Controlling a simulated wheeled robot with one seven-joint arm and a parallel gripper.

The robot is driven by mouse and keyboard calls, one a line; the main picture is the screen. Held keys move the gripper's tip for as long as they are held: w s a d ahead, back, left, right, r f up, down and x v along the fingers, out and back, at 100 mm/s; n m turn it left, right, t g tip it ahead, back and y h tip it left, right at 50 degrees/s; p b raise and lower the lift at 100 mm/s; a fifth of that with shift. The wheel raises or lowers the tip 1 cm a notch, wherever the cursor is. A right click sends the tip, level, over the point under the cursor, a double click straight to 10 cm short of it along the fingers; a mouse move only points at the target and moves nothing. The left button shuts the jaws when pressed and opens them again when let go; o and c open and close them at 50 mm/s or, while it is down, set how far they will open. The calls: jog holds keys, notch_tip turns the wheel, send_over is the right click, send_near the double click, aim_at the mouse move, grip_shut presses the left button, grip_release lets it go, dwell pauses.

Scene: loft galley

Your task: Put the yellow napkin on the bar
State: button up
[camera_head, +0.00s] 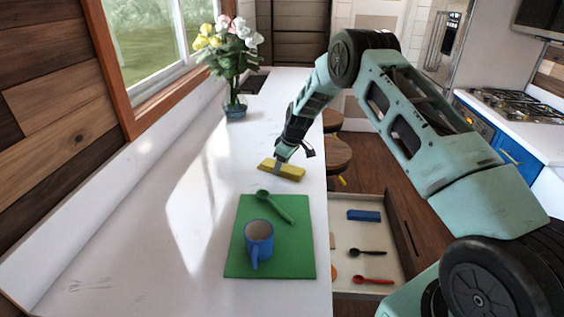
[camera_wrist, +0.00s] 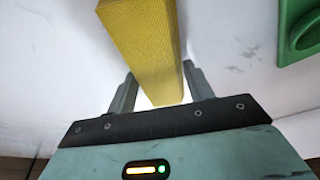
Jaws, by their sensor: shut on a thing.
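The yellow napkin (camera_head: 282,170) is a folded, block-like yellow piece at the white bar (camera_head: 190,235), beyond the green mat. In the head view my gripper (camera_head: 281,158) reaches down to it from above. In the wrist view the yellow napkin (camera_wrist: 146,45) lies between the two fingers of my gripper (camera_wrist: 160,88), which is shut on it. The white bar surface shows behind it. I cannot tell whether the napkin touches the bar or hangs just above it.
A green mat (camera_head: 240,268) holds a blue mug (camera_head: 259,240) and a green spoon (camera_head: 276,206). A flower vase (camera_head: 235,107) stands farther back. Right of the bar, an open drawer (camera_head: 345,225) holds a blue block (camera_head: 364,215), a black spoon (camera_head: 367,252) and a red spoon (camera_head: 372,280). Stools (camera_head: 337,152) stand beyond.

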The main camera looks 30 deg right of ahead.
jog(key=shift+f, duration=0.15)
jog(key=o, duration=1)
jog(key=shift+c, duration=0.2)
